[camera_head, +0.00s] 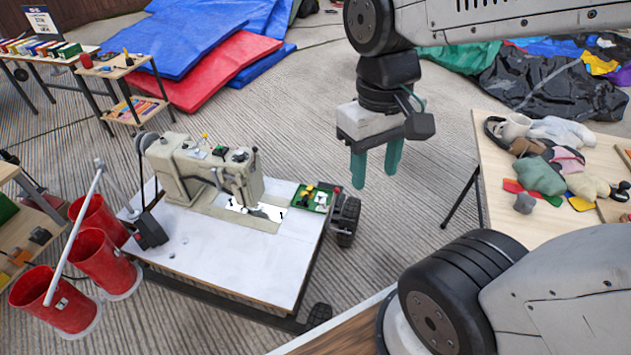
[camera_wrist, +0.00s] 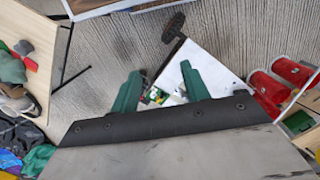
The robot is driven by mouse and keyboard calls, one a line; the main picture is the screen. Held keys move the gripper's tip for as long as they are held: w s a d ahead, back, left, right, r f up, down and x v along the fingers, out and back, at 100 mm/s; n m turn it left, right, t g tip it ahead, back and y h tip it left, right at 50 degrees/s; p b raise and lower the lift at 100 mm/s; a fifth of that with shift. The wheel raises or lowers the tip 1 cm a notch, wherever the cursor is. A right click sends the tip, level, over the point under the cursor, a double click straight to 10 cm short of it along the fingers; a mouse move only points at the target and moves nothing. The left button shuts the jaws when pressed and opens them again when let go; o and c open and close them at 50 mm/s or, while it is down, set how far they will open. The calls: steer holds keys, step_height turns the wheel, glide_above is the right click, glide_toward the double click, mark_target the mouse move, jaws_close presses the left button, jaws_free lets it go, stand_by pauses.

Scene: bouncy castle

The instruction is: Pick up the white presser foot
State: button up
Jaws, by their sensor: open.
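A small green tray (camera_head: 299,203) lies on the right end of the white-topped cart, holding small yellow, red, black and white pieces. One white piece (camera_head: 321,198) in it may be the presser foot; its shape is too small to make out. The tray also shows between my fingers in the wrist view (camera_wrist: 153,95), partly hidden by the gripper body. A beige sewing machine (camera_head: 190,172) stands beside the tray on the cart. My gripper (camera_head: 375,172) is open and empty, above and to the right of the tray. Its two green fingers show in the wrist view (camera_wrist: 160,74).
The cart's white top (camera_head: 235,265) is clear in front of the machine. Red buckets (camera_head: 105,262) hang at its left end. A wooden table (camera_head: 495,182) with cloth scraps stands at the right. Blue and red mats (camera_head: 205,75) lie behind. Ribbed floor is open between cart and table.

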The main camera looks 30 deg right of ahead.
steer(key=w+d+f+n+g+h, duration=0.1)
steer(key=w+d+f+n+h, duration=0.3)
steer(key=w+f, duration=0.4)
steer(key=w+d+f+n+g+h, duration=0.2)
steer(key=w+d+f+n+h, duration=0.15)
steer(key=w+f, duration=0.45)
steer(key=w+d+f+n+g+h, duration=0.1)
steer(key=w+d+f+n+h, duration=0.35)
steer(key=f, duration=0.65)
steer(key=n+t+y, duration=0.1)
steer(key=n+t, duration=1.2)
steer(key=n, duration=0.4)
glide_toward(323, 202)
steer(key=shift+w+d+f, duration=0.6)
steer(key=shift+d+f, duration=0.35)
steer(key=shift+w, duration=0.2)
steer(key=shift+n, duration=0.3)
steer(key=x, duration=0.7)
steer(key=shift+w+d, duration=0.15)
steer(key=shift+d, duration=0.1)
jaws_close()
